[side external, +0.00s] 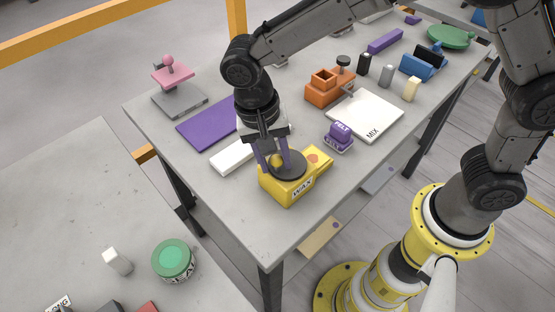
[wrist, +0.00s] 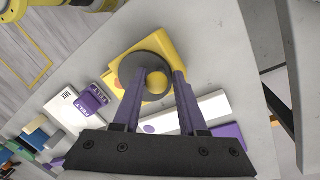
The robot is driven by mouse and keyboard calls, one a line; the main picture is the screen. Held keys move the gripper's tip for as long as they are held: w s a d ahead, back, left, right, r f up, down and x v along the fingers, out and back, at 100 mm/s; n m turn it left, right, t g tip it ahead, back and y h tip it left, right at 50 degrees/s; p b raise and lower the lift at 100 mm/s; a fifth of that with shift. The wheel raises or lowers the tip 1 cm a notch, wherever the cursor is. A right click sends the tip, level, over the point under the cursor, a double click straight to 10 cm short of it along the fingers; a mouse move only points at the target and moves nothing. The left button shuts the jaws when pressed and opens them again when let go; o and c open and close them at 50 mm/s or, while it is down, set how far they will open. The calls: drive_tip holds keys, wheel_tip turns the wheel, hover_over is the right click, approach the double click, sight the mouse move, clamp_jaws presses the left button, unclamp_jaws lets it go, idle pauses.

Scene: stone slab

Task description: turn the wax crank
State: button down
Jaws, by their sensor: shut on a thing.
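In the side view the fingers mostly hide the knob. In the wrist view the fingers (wrist: 158,88) stand on both sides of it.
A purple "FELT" block (side external: 339,137) and a white "MIX" plate (side external: 365,115) lie to the right. A white bar (side external: 234,156) and a purple mat (side external: 207,125) lie to the left. An orange block (side external: 323,92) stands behind. The slab's front edge is close to the wax box.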

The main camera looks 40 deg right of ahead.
drive_tip(key=m, duration=0.4)
drive_tip(key=w+d+m+g, duration=0.1)
drive_tip(key=m, duration=0.1)
drive_tip(key=shift+d+f+y, duration=0.1)
drive_tip(key=shift+f+y, duration=0.05)
drive_tip(key=shift+y, duration=0.25)
drive_tip(key=m, duration=0.4)
drive_tip(key=d+m+y, duration=0.1)
drive_tip(key=m, duration=0.1)
drive_tip(key=shift+w+m, duration=0.35)
drive_tip(key=shift+m, duration=0.05)
drive_tip(key=m, duration=0.3)
drive_tip(key=d+m+y, duration=0.1)
drive_tip(key=m, duration=0.2)
drive_tip(key=shift+d+f, duration=0.1)
drive_tip(key=shift+d, duration=0.1)
drive_tip(key=m, duration=0.3)
drive_tip(key=d+m+t+y, duration=0.1)
drive_tip(key=m, duration=0.1)
drive_tip(key=shift+s+m, duration=0.25)
drive_tip(key=shift+m, duration=0.05)
drive_tip(key=shift+d, duration=0.1)
drive_tip(key=c, duration=0.6)
unclamp_jaws()
drive_tip(key=shift+w, duration=0.1)
